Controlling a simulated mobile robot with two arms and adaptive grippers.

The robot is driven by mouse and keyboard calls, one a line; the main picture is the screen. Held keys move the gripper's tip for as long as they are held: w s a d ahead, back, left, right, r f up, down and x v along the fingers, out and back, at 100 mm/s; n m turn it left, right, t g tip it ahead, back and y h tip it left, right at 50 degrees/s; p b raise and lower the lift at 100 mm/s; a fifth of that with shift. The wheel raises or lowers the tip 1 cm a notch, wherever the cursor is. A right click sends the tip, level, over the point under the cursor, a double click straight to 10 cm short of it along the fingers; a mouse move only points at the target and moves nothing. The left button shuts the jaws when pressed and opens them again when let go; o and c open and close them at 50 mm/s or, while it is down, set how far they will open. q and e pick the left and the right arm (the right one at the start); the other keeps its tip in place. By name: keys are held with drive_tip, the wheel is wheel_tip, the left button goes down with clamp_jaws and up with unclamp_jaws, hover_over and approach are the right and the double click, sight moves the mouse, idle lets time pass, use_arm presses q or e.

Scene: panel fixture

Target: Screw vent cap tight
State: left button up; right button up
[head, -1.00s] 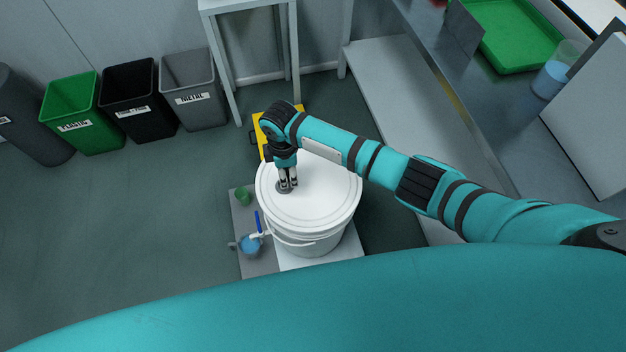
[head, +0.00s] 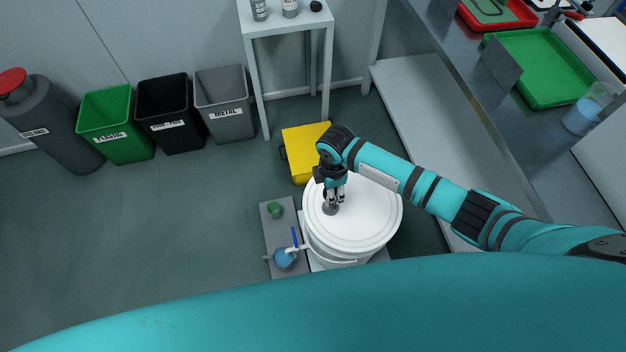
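A white bucket (head: 378,225) with a broad white lid stands upright on the floor plate, its handle hanging at the front. A small round grey vent cap (head: 330,209) sits near the left edge of the lid. My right gripper (head: 335,200) points down at the cap from above. Its two fingertips are at the cap's upper edge, with a narrow gap between them. I cannot tell whether they grip it. My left gripper is not in view.
A spigot with a blue lever (head: 295,237) is on the bucket's left, above a blue cup (head: 284,259). A green object (head: 274,209) stands nearby. A yellow box (head: 300,147) is behind the bucket. Several bins line the wall. Open floor lies left.

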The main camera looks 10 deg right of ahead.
drive_tip(key=shift+d, duration=0.3)
drive_tip(key=shift+s+a+f, duration=0.1)
drive_tip(key=shift+f, duration=0.6)
wheel_tip(320, 180, down, 3)
drive_tip(key=b, duration=0.2)
drive_tip(key=shift+f+b, duration=0.2)
drive_tip(key=shift+b, duration=0.15)
drive_tip(key=shift+f, duration=0.4)
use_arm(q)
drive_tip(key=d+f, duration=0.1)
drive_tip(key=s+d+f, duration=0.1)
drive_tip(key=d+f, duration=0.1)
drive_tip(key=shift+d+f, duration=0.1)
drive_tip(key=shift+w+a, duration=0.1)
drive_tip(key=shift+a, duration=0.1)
use_arm(e)
drive_tip(key=shift+f, duration=0.25)
use_arm(q)
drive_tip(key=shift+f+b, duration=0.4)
drive_tip(key=shift+b, duration=0.25)
use_arm(e)
drive_tip(key=shift+f, duration=1)
